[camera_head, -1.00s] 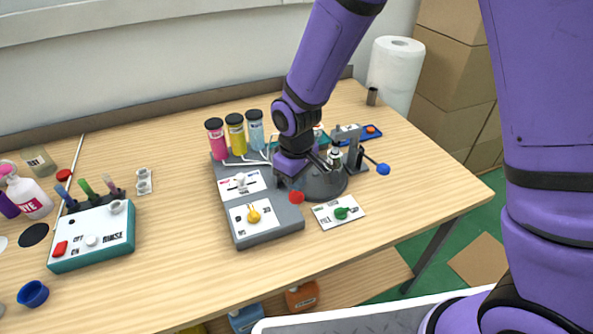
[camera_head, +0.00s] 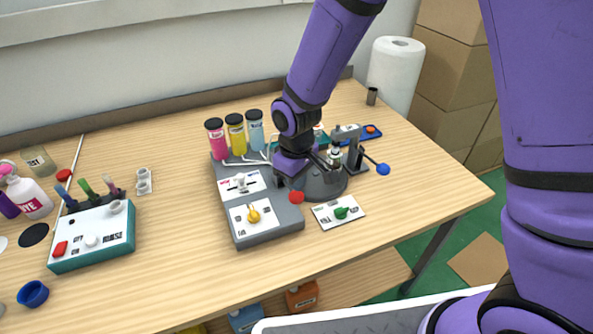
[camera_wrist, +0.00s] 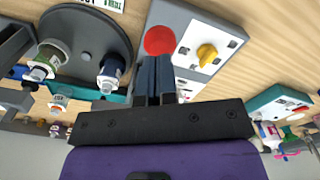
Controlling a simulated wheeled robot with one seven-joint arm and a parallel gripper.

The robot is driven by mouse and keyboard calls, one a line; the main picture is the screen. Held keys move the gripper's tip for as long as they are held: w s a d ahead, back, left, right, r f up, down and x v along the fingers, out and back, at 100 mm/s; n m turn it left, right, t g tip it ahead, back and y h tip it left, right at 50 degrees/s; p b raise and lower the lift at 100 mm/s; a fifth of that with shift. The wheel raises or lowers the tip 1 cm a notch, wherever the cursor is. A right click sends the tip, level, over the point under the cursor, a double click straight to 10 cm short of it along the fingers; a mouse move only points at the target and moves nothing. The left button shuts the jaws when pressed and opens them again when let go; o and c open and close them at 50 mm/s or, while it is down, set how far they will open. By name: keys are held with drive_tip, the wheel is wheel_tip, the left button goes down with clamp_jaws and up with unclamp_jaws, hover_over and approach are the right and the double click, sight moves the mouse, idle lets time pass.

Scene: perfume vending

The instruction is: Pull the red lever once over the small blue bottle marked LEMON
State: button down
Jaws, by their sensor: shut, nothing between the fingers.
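The red lever's round knob (camera_head: 296,197) shows at the right end of the grey dispenser; it also shows in the wrist view (camera_wrist: 159,40). My gripper (camera_wrist: 155,60) is shut and empty, its fingertips just below the knob in the wrist view. I cannot tell whether they touch it. A green bottle (camera_wrist: 48,60) stands further left.
The dispenser has a yellow knob (camera_head: 253,216) and a white slider (camera_head: 241,183). A blue-ended handle (camera_head: 383,169) sticks out beyond the turntable. A teal switch box (camera_head: 95,252) is at the left.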

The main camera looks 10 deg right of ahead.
sight(296, 193)
drive_tip(key=shift+f, duration=0.1)
idle(0.5)
drive_tip(key=shift+f, duration=3.3)
drive_tip(key=shift+r, duration=4.9)
